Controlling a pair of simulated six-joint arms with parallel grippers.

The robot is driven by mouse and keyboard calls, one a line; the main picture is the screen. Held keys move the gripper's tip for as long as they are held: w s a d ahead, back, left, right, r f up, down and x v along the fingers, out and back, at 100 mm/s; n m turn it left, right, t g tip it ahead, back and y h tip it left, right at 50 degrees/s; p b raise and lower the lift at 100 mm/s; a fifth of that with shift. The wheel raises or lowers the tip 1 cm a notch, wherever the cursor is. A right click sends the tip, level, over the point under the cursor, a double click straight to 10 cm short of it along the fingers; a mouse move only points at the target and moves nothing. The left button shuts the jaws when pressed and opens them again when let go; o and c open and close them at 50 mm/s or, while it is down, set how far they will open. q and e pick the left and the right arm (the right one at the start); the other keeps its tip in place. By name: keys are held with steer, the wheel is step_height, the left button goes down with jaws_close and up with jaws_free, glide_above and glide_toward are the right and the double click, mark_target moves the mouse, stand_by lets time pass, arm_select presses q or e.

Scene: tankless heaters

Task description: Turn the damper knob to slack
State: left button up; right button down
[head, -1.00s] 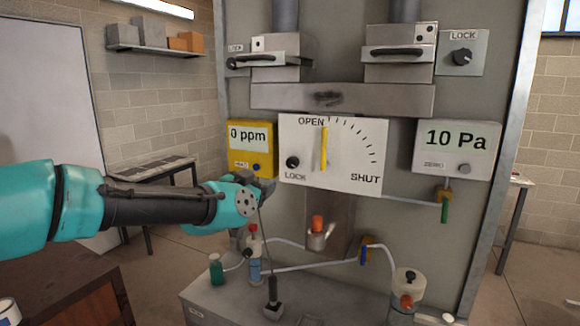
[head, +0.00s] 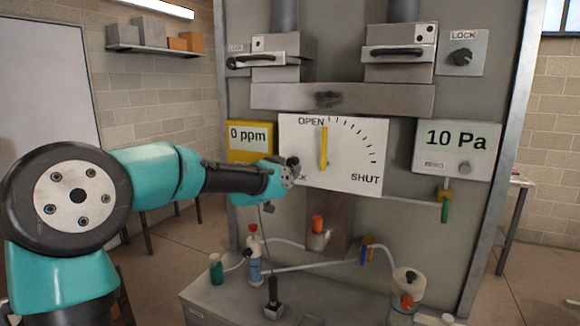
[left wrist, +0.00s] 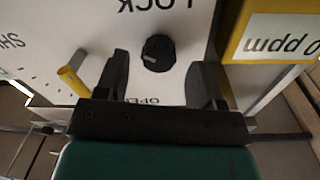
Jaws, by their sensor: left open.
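The white damper panel (head: 350,150) is marked OPEN, SHUT and LOCK. Its yellow lever (head: 323,150) stands upright, pointing at OPEN; it also shows in the left wrist view (left wrist: 72,80). The small black damper knob (left wrist: 158,52) by the LOCK label appears between my left gripper's fingers in the wrist view. My left gripper (left wrist: 160,66) is open, with a finger to either side of the knob; I cannot tell how deep they reach. In the head view my left gripper (head: 289,168) covers most of the knob and label. My right gripper is not in view.
A yellow 0 ppm box (head: 250,140) is close at the left of the panel. A 10 Pa gauge (head: 457,148) is at the right. Another LOCK knob (head: 461,57) sits at upper right. Bottles, hoses and an orange-topped fitting (head: 318,228) are below.

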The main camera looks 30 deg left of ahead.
mark_target(292, 163)
arm_select(q)
steer(key=shift+w, duration=1.4)
steer(key=c, duration=0.9)
